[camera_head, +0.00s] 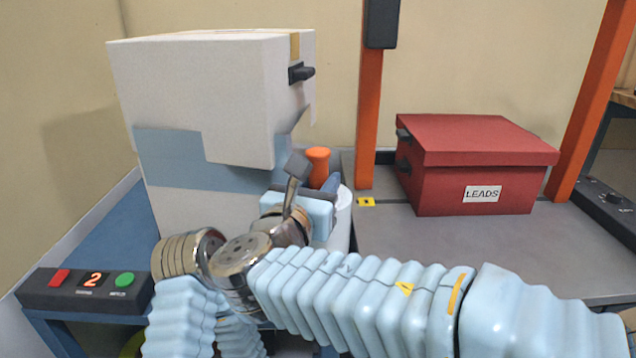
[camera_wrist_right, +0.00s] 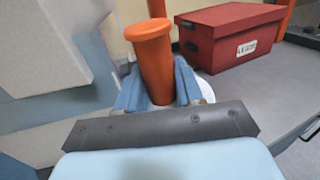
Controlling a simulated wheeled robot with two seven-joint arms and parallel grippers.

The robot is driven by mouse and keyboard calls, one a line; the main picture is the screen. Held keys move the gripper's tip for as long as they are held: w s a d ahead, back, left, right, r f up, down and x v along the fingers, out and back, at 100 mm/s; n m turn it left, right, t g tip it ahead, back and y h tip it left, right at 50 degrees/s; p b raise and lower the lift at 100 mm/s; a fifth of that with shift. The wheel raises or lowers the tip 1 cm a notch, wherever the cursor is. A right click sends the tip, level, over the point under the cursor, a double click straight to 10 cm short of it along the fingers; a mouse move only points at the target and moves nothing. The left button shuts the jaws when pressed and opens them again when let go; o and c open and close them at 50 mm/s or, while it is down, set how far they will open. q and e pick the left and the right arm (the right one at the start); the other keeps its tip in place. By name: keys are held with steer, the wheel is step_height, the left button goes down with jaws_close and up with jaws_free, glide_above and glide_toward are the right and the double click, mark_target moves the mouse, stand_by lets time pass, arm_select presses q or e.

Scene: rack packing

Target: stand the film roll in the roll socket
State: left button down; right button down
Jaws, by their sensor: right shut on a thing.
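The film roll shows as an orange flared handle (camera_head: 318,165) with a rounded white body (camera_head: 343,222) below it, mostly hidden behind my gripper and arm. My right gripper (camera_head: 308,195) is shut on the orange handle, which stands roughly upright between its blue fingers. In the right wrist view the orange handle (camera_wrist_right: 152,60) rises between the fingers, and a sliver of the white body (camera_wrist_right: 206,88) shows beneath them. I cannot make out the roll socket in either view. My left gripper does not show.
A tall pale box (camera_head: 215,85) with a blue band stands close left of the gripper. A red box labelled LEADS (camera_head: 435,190) sits on the grey surface (camera_head: 400,250) between orange posts (camera_head: 368,110). A button panel (camera_head: 75,290) is at lower left. Grey surface before the red box is clear.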

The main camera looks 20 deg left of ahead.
steer(key=shift+f, duration=0.1)
steer(key=shift+f+b, duration=1.2)
steer(key=shift+f, duration=0.35)
steer(key=c, duration=0.9)
jaws_free()
steer(key=shift+o, duration=1.3)
steer(key=shift+f, duration=0.15)
